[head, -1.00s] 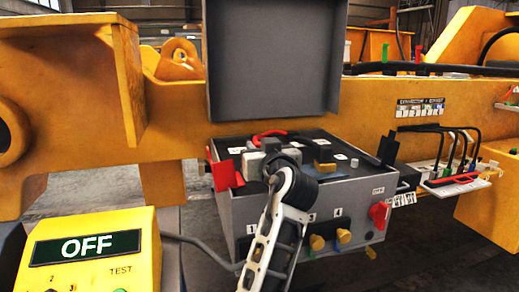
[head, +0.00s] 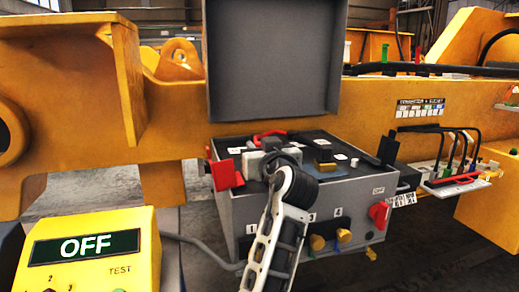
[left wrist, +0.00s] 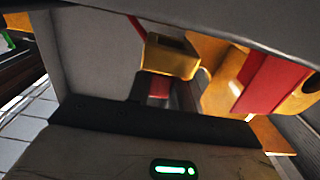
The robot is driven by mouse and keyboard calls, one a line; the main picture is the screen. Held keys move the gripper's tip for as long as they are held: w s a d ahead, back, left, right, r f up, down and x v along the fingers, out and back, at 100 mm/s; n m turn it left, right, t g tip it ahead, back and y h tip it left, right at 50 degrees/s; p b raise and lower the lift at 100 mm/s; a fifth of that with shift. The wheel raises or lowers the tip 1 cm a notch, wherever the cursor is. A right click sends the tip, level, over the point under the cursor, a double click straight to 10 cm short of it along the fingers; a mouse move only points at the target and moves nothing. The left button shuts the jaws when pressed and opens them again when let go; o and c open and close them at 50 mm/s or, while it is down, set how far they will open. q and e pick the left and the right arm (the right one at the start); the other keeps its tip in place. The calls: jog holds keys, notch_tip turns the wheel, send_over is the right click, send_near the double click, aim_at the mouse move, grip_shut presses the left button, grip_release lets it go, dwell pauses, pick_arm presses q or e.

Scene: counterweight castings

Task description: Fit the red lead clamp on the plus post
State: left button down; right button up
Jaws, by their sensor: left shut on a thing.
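The grey battery box (head: 240,212) stands open with its lid up. My left gripper (head: 261,163) is low over the left part of its top, its fingertips hidden behind its own wrist. In the left wrist view the dark fingers (left wrist: 160,92) are shut on the red lead clamp, a brass-coloured block (left wrist: 172,56) with a red part between the fingers. The red lead (head: 268,135) arcs up behind the gripper in the head view. I cannot make out the plus post or whether the clamp touches it. My right gripper is not in view.
The raised lid (head: 275,60) stands behind the gripper. A red flap (head: 226,174) sticks out at the box's left edge. A yellow tester (head: 95,255) reading OFF is at front left. A red switch (head: 379,213) sits on the box's front. A rack of leads (head: 455,180) hangs at right.

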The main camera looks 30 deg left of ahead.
pick_arm(q)
jog(key=shift+f, duration=0.2)
jog(key=shift+f+b, duration=1.6)
jog(key=shift+b, duration=0.1)
jog(key=c, duration=1.2)
grip_release()
jog(key=shift+o, duration=0.2)
